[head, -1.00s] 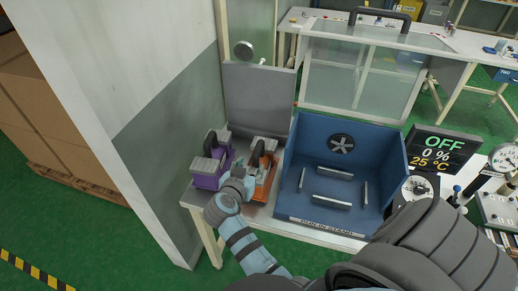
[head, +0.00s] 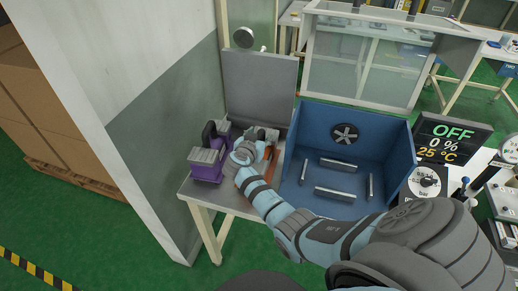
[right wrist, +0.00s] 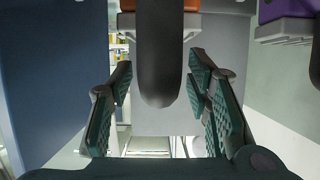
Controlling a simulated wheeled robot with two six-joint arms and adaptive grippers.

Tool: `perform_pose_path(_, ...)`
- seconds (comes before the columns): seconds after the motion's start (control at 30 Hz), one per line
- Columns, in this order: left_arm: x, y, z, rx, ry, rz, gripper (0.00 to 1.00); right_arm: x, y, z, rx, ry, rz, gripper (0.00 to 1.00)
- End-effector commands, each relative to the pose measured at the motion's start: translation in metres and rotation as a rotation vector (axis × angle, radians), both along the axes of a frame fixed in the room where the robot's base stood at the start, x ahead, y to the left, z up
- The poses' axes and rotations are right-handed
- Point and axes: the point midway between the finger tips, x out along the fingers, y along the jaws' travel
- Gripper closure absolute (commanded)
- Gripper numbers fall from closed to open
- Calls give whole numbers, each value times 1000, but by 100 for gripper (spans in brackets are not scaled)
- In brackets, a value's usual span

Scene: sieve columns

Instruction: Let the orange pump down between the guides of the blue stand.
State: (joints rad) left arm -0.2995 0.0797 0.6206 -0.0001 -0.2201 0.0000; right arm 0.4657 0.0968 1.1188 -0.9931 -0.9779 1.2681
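The orange pump (head: 271,153) stands on the grey bench left of the blue stand, largely hidden behind my right gripper (head: 258,143). In the right wrist view, its dark handle (right wrist: 160,60) reaches down between the two fingers of my right gripper (right wrist: 160,80), with a gap on each side. The gripper is open and not touching the handle. The blue stand (head: 402,160) is an open box with several light metal guides (head: 334,194) around an empty middle on its floor. My left gripper is not in view.
A purple pump (head: 207,170) stands close on the left of the orange one; it also shows in the right wrist view (right wrist: 283,10). A grey panel (head: 258,85) rises behind the pumps. A display (head: 445,140) reading OFF stands right of the blue stand.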

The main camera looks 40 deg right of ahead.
Motion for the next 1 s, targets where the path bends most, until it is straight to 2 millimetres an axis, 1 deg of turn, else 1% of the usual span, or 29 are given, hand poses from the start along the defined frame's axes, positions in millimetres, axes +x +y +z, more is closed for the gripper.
perform_pose_path(0.03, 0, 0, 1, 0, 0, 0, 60, 0, 0, 1, 0, 0, 0, 63)
perform_pose_path(0.27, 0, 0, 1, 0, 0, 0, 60, 0, 0, 1, -1, 1, 0, 100)
perform_pose_path(0.77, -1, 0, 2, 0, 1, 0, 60, 1, 0, 4, -2, -4, 1, 100)
perform_pose_path(0.87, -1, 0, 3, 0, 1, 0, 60, 1, 0, 9, -3, -4, 1, 100)
perform_pose_path(0.97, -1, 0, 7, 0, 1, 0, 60, 1, 0, 22, -4, -6, 1, 100)
perform_pose_path(1.0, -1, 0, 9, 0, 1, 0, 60, 1, 0, 29, -3, -8, 0, 100)
